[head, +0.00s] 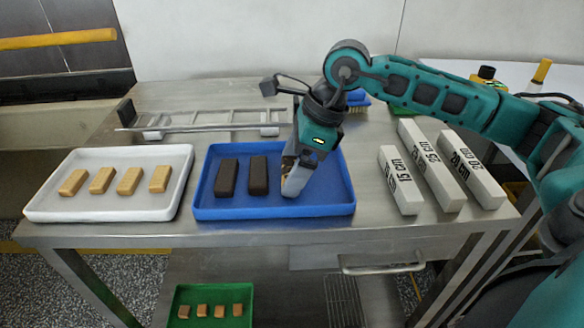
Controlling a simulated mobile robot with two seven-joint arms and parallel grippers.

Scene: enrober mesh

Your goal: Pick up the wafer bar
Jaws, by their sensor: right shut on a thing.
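My right gripper (291,186) points down into the right part of the blue tray (275,211). It is shut on a bar, taken as the wafer bar, that its fingers almost wholly hide; I cannot tell the bar's colour or whether it touches the tray floor. Two dark brown bars, one on the left (227,178) and one nearer the gripper (258,175), lie in the blue tray to the left of the gripper. Several tan bars (129,181) lie in a row in the white tray (110,214) at the left. My left gripper is not in view.
A metal rack frame (205,125) lies behind the trays. Pale blocks marked 15 cm (400,180), 25 cm (430,165) and 20 cm (472,168) stand to the right. A green tray (211,321) with several small tan pieces is below the steel table (300,232).

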